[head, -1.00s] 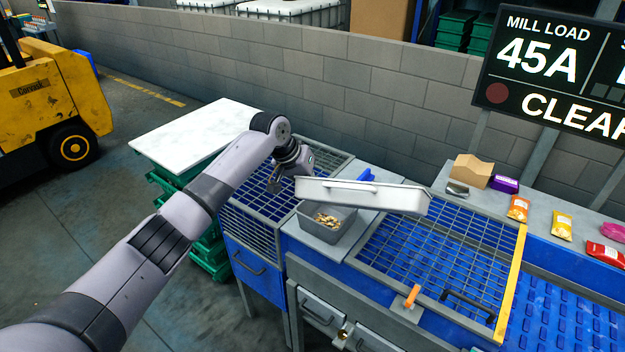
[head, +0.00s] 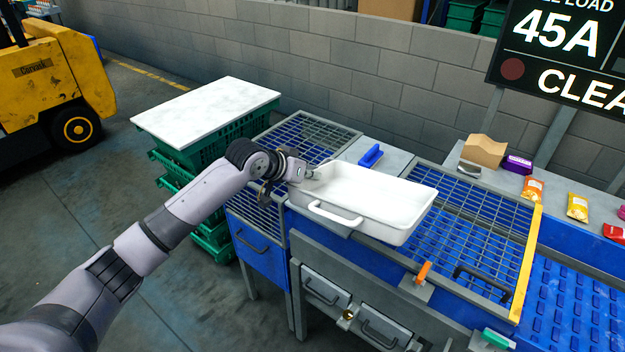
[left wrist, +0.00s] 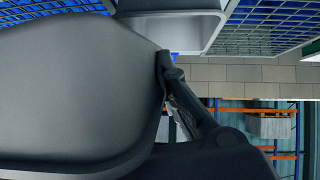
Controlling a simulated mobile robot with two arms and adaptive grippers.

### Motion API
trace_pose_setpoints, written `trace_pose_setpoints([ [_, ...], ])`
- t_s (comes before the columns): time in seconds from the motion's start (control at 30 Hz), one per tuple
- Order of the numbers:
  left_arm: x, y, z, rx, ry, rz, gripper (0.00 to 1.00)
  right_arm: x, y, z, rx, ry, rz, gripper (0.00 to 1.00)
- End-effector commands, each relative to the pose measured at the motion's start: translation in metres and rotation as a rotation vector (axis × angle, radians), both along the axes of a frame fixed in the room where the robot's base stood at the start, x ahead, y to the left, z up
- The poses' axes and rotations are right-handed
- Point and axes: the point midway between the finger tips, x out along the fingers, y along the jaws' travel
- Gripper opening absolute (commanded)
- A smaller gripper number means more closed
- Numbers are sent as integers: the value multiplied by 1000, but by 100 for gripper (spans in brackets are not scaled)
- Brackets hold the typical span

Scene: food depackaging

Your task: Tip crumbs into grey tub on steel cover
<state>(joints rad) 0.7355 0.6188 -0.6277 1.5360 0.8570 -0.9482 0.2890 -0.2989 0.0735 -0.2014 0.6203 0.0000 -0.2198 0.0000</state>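The white tray (head: 385,200) is above the steel cover (head: 392,160), its open side up and facing me; its visible floor looks bare. A loop handle (head: 335,212) is on its near side. My left gripper (head: 303,172) is at the tray's left end, shut on its rim or end handle; the exact contact is hard to see. In the left wrist view, a dark finger (left wrist: 188,110) shows beside a pale tray-like wall (left wrist: 185,35). The grey tub and its crumbs are hidden behind the tray. My right gripper is not in view.
A blue-handled tool (head: 371,156) lies on the steel cover behind the tray. Blue bins under wire grids (head: 470,215) flank it. An orange-handled item (head: 423,273) is at the front edge. Packets (head: 577,207) and a cardboard box (head: 484,150) stand on the back ledge.

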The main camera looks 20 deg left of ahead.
Motion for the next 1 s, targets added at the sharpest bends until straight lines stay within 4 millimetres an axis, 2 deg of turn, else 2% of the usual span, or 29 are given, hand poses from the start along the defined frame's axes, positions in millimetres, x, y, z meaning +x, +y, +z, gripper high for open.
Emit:
trace_pose_setpoints([
  [0.03, 0, 0, -6, -2, -16, -1, 0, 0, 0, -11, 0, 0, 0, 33],
  [0.17, -3, 1, -9, -1, -69, -7, 0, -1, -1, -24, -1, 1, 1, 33],
  [0.4, -3, 1, -1, 4, -236, -15, 0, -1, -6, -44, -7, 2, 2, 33],
  [0.63, -3, 2, 4, 6, -308, -18, 0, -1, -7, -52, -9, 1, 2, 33],
  [1.0, -3, 2, 6, 7, -319, -19, 0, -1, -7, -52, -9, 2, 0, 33],
])
